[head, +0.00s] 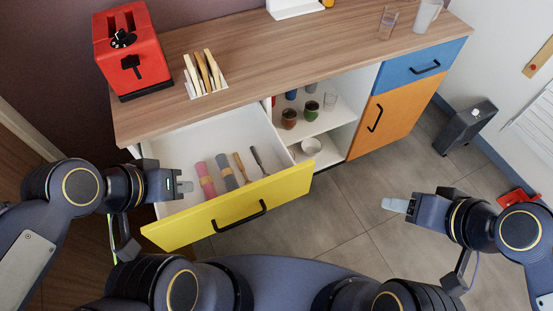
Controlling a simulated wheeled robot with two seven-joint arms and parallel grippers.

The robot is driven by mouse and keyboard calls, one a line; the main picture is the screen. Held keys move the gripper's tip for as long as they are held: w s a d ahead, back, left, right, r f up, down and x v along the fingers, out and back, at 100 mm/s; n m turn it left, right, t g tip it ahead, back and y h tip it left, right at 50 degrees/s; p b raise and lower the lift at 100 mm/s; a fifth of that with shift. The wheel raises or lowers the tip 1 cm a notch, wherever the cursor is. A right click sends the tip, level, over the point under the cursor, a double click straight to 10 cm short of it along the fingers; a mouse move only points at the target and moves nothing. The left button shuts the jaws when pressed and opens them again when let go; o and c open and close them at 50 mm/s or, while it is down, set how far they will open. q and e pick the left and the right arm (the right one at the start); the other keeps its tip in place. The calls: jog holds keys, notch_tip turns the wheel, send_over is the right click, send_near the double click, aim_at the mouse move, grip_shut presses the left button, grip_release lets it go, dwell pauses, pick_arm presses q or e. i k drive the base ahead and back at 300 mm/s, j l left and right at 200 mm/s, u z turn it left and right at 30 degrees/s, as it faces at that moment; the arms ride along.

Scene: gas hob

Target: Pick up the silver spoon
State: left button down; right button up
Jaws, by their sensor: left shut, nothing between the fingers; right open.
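The yellow-fronted drawer (290,190) is pulled open below the wooden counter. Inside lie two thin utensils: a dark grey one (259,160) at the right and a brown, wood-coloured one (242,166) beside it. The dark grey one may be the spoon, but it is too small to be sure. My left gripper (187,187) is shut and empty at the drawer's left side, left of the rolls and apart from the utensils. My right gripper (386,204) is open and empty, over the floor right of the drawer.
A pink roll (205,180) and a grey roll (226,172) lie in the drawer. The open shelf (340,117) holds cups and a bowl (311,146).

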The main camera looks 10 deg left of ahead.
aim_at(257, 157)
jog(key=u, duration=0.45)
jog(key=i+l+u, duration=0.15)
jog(key=l+u, duration=0.15)
jog(key=u, duration=0.15)
jog(key=l+u, duration=0.4)
jog(key=i+l+u, duration=0.1)
jog(key=l+u, duration=0.65)
jog(key=u, duration=0.15)
